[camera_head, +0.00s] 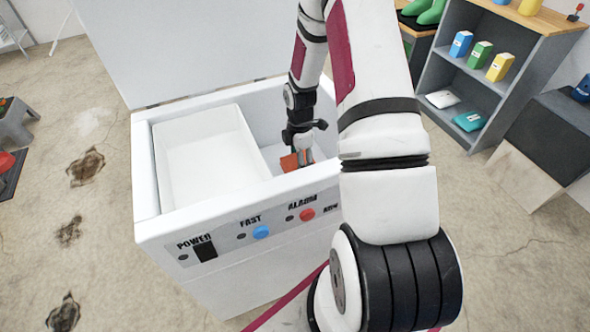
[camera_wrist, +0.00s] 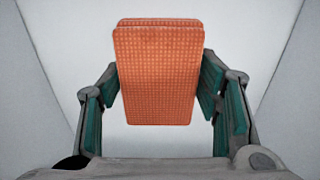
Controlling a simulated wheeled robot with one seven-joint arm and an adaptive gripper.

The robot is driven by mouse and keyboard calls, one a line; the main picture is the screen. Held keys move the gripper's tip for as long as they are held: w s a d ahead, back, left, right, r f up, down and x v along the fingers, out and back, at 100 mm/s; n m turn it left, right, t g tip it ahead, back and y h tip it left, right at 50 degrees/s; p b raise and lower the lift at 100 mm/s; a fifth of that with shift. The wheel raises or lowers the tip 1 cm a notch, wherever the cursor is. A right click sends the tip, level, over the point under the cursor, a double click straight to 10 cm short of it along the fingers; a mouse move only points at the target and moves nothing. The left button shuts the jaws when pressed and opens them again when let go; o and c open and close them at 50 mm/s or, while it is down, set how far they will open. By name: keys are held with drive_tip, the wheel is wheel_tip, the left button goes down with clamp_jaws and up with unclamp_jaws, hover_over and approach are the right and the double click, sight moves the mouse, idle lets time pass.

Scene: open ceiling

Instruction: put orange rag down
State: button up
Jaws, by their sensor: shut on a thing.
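The orange rag (camera_wrist: 158,75) is a folded, textured rectangular piece between the fingers of my gripper (camera_wrist: 160,90) in the wrist view. The fingers have green inner pads and are shut on its sides. In the head view my gripper (camera_head: 303,140) points down inside the right part of an open white chest freezer (camera_head: 262,202). The orange rag (camera_head: 290,162) shows there below the fingers, partly hidden by the gripper. I cannot tell whether it touches the freezer's floor.
A white bin (camera_head: 180,133) fills the freezer's left part. The lid (camera_head: 190,50) stands open behind. The front panel has a black power switch (camera_head: 205,251), a blue button (camera_head: 261,232) and a red button (camera_head: 307,214). A grey shelf (camera_head: 483,78) with boxes stands at the right.

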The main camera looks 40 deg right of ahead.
drive_tip(key=shift+f+b, duration=0.4)
drive_tip(key=shift+f, duration=1.4)
drive_tip(key=shift+f, duration=0.15)
drive_tip(key=o, duration=1.2)
drive_tip(key=shift+c, duration=0.2)
